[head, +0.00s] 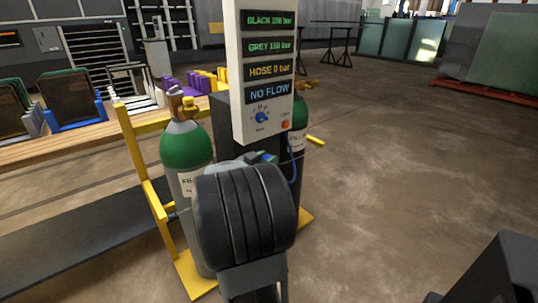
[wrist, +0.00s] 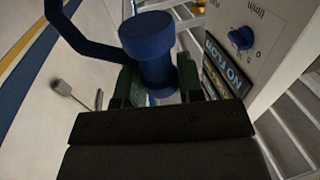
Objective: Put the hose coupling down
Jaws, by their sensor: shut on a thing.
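The hose coupling (wrist: 147,40) is a blue, stepped cylinder with a wide round top in the wrist view. My gripper (wrist: 158,84) is shut on it, with one dark green finger on each side of its narrower body. A dark blue hose (wrist: 82,36) bends at the upper left of the wrist view; its join to the coupling is not clear. In the head view, blue hose (head: 293,172) shows below the panel's right side. The coupling and fingertips cannot be made out clearly there.
The white panel (head: 262,70) reads HOSE 0 bar and NO FLOW, and has a blue knob (head: 261,117). It stands close right of my gripper in the wrist view (wrist: 270,60). A green-topped cylinder (head: 187,145) stands in a yellow rack (head: 150,190). Floor (head: 400,150) at right is clear.

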